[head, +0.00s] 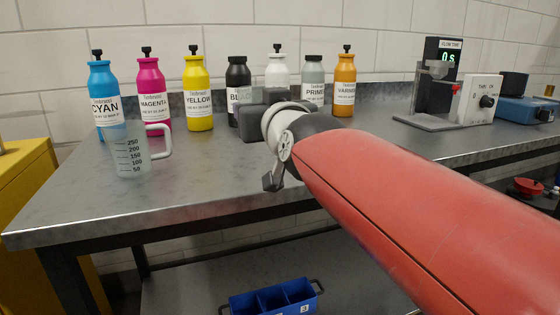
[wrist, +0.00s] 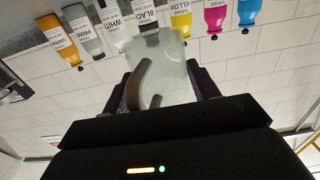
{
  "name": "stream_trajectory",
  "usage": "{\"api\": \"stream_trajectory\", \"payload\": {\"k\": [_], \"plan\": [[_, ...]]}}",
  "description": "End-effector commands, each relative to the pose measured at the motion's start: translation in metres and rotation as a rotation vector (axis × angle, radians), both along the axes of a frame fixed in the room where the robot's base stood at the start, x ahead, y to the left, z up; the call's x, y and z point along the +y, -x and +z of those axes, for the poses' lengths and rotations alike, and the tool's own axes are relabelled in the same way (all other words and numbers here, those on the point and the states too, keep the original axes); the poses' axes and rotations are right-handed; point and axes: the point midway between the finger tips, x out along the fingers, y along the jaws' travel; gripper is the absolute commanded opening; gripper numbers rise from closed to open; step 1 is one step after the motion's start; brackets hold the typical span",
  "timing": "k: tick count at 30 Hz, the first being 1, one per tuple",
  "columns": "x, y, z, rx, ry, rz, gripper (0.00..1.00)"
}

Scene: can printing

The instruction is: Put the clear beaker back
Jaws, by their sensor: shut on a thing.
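My gripper (head: 252,112) is over the middle of the bench, in front of the black and white bottles. In the wrist view, my gripper (wrist: 164,88) is shut on a clear, frosted beaker (wrist: 170,62) with a curved handle on its left side. In the head view, the held beaker is mostly hidden by my gripper and blends with the bottles behind. Whether its base touches the bench cannot be told. A second translucent beaker (head: 128,150), with a handle and marks from 50 to 250, stands upright at the bench's left end.
A row of bottles backs the bench (head: 75,205), from cyan (head: 102,82) to orange varnish (head: 345,85). A timer stand (head: 437,85) and white dial box (head: 480,100) stand right. A blue divided bin (head: 272,298) is below. The bench's left front is clear.

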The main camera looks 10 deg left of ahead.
Motion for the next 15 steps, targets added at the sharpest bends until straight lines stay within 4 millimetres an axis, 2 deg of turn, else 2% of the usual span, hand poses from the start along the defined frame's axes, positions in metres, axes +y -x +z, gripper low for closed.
{"api": "stream_trajectory", "payload": {"k": [1, 3, 10, 15], "plan": [[0.001, 0.001, -0.017, 0.003, 0.002, 0.003, 0.30], [0.001, 0.001, -0.030, 0.002, 0.001, 0.003, 0.30], [0.000, 0.000, -0.050, -0.001, 0.001, 0.000, 0.30], [0.000, 0.000, -0.077, 0.003, 0.002, 0.001, 0.30]]}}
